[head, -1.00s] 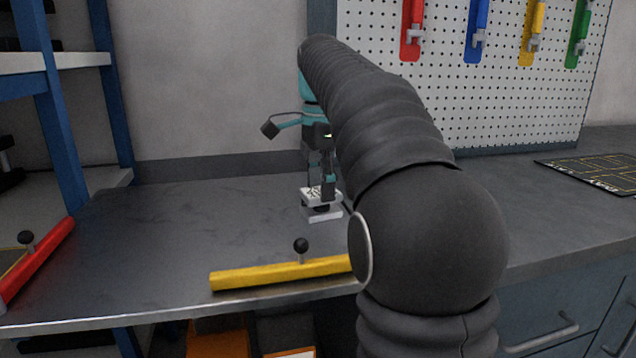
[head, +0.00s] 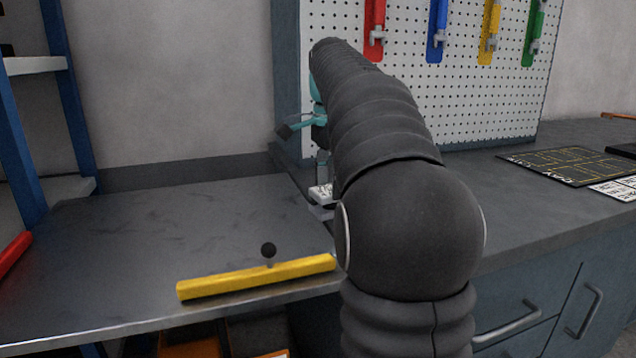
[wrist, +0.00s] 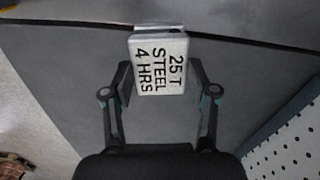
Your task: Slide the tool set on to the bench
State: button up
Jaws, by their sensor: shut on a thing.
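The tool set, a small block with a white label reading "25 T STEEL 4 HRS" (wrist: 161,66), shows in the wrist view. Its labelled top also shows in the head view (head: 320,193), partly behind my arm. My gripper (wrist: 160,82) is shut on it, one finger at each side. The block is at the seam between the left metal table (head: 200,225) and the grey bench (head: 520,215). I cannot tell how much of it lies over the bench. In the head view my arm hides the fingertips.
A yellow bar (head: 225,283) with a black knob lies along the table's front edge. A pegboard (head: 420,95) with coloured tools stands at the bench's back. A dark marked mat (head: 570,165) lies farther right. A blue shelf frame (head: 75,110) stands left.

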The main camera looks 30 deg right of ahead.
jog(key=shift+s+d, duration=0.55)
jog(key=shift+d, duration=1.35)
jog(key=shift+s+d, duration=0.5)
jog(key=shift+d, duration=1.45)
jog(key=shift+s+d, duration=0.55)
jog(key=shift+d, duration=1.35)
jog(key=o, duration=1.2)
jog(key=shift+o, duration=0.2)
jog(key=shift+r, duration=2.5)
